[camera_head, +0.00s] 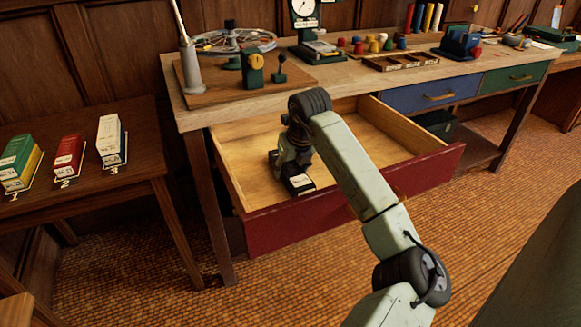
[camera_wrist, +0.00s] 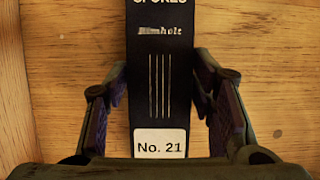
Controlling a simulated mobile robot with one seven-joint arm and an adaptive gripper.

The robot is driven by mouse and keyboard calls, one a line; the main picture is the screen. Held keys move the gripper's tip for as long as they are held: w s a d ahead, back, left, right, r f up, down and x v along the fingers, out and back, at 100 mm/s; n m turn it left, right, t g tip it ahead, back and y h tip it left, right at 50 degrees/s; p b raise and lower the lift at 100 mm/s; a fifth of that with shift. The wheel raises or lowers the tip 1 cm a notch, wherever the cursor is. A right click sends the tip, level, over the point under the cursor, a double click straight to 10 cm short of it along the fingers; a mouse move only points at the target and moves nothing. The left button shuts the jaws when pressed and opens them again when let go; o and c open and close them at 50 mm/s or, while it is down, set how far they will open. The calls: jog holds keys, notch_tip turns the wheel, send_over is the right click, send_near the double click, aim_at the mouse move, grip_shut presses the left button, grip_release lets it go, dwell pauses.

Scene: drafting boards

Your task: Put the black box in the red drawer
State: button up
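The black box (camera_wrist: 160,90) has a white "No. 21" label and lies in the open red drawer (camera_head: 350,204), on its bare wooden floor. In the head view the box's labelled end (camera_head: 299,184) shows beside my gripper (camera_head: 287,168). In the wrist view the fingers of my gripper (camera_wrist: 160,75) stand on both sides of the box, with their tips very close to its edges. I cannot tell whether they press on it. The far part of the box is out of the wrist view, and my arm hides part of it in the head view.
The red drawer is pulled out under a wooden workbench (camera_head: 350,82) with tools on top. A blue drawer (camera_head: 430,94) and a green drawer (camera_head: 513,77) are shut. A side table (camera_head: 120,185) at left holds several boxes. The rest of the red drawer's floor is clear.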

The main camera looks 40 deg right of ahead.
jog(key=shift+o, duration=1.4)
jog(key=shift+r, duration=0.1)
jog(key=b+v, duration=0.1)
jog(key=v, duration=1.1)
